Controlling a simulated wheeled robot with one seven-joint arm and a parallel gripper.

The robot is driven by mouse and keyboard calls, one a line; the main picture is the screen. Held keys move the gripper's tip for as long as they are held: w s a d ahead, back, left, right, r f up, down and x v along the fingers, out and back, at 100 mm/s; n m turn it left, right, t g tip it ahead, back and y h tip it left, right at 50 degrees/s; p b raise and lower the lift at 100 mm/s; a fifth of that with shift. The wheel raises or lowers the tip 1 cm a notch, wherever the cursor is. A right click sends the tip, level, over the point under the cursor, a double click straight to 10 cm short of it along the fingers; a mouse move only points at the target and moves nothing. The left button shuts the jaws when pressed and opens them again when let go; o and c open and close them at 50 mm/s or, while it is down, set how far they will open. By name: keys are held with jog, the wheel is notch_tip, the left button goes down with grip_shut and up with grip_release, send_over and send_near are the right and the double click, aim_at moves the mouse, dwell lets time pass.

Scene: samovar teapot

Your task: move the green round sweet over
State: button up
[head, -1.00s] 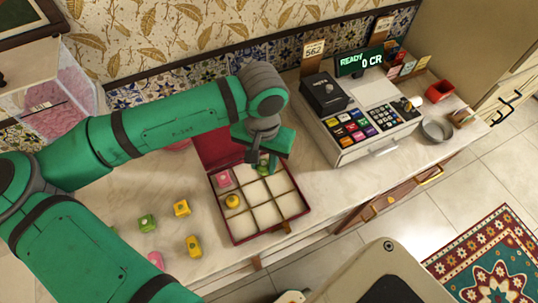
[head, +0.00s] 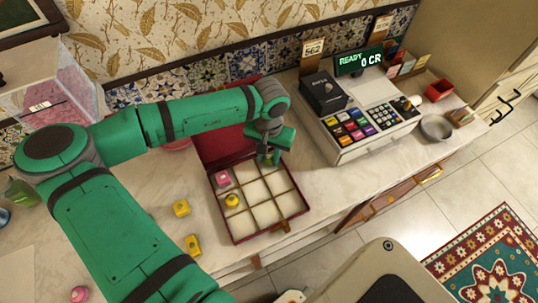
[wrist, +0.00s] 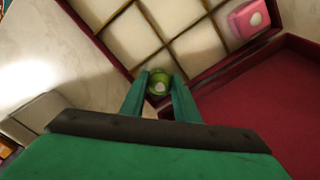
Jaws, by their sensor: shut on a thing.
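The green round sweet (wrist: 160,83) sits between the two fingers of my gripper (wrist: 160,95) in the wrist view. The fingers are shut on it. In the head view my gripper (head: 269,157) is at the far right corner of the red-rimmed sweet box (head: 273,231); the sweet is mostly hidden there. In the wrist view the sweet overlaps the box's back rim beside the pale compartments. I cannot tell its exact height above the box. A pink square sweet (head: 222,178) lies in the far left compartment, and a yellow round sweet (head: 232,200) in the one in front of it.
The box's raised red lid (head: 222,147) stands behind the compartments, close to my gripper. The cash register (head: 365,130) is to the right. Two yellow sweets (head: 181,208) (head: 193,245) and a pink round one (head: 79,294) lie on the counter left of the box.

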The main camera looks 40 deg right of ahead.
aim_at(269, 157)
jog(key=shift+f, duration=0.15)
jog(key=o, duration=0.7)
jog(key=shift+o, duration=0.2)
notch_tip(269, 157, up, 12)
jog(key=shift+r, duration=0.2)
dwell(0.5)
